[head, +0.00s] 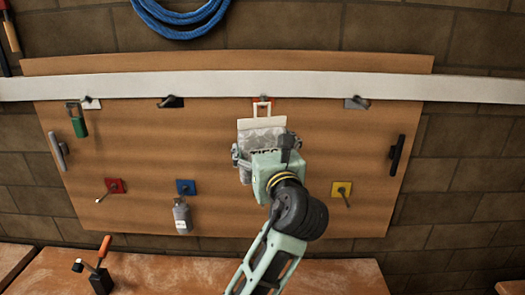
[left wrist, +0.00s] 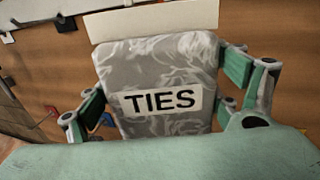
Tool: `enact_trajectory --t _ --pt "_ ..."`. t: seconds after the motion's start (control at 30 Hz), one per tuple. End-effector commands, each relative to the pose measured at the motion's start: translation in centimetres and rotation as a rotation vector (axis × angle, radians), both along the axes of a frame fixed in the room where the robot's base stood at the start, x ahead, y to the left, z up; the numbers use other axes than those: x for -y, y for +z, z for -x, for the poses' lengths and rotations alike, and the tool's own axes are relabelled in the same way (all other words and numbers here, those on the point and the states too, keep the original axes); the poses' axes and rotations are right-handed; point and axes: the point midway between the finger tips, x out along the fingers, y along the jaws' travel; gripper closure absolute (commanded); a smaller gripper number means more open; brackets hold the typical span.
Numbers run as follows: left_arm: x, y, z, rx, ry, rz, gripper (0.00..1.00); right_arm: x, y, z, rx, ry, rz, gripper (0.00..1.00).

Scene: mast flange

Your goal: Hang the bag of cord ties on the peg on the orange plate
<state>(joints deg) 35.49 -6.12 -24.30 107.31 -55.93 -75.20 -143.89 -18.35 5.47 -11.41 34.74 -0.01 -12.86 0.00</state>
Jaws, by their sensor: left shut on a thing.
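The bag of cord ties (head: 262,129) is a grey patterned pouch with a white top, a white loop handle and a "TIES" label. My left gripper (head: 262,158) is shut on its sides in front of the board. The bag fills the middle of the left wrist view (left wrist: 160,75), with the gripper fingers (left wrist: 160,95) on either side. The orange plate (head: 264,100) is mostly hidden behind the handle, at the top middle of the board. Its peg overlaps the handle's top; I cannot tell whether the loop is around it. My right gripper is not in view.
The wooden board (head: 220,135) also carries white, black, grey, red, blue and yellow plates with pegs. A green padlock (head: 79,125) and a grey bottle (head: 181,216) hang there. A white rail (head: 200,87) crosses above the pegs. A bench (head: 190,275) stands below.

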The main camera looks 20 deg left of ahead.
Motion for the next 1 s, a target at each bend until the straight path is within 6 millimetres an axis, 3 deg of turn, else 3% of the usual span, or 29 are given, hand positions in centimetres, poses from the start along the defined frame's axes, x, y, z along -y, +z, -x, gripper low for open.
enact_trajectory --t 0.13,0.27,0.67,1.0 --pt "-0.3 0.0 -0.9 0.002 0.001 0.0 0.43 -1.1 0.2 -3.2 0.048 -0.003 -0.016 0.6" --pt "-0.5 -0.1 -1.6 0.002 0.0 -0.001 0.43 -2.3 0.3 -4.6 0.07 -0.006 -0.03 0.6" --pt "-1.1 -0.3 -3.9 0.001 0.0 -0.001 0.43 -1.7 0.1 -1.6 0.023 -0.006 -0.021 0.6" --pt "-1.7 -0.6 -5.8 0.001 0.001 -0.001 0.43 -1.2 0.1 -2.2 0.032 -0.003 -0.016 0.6"
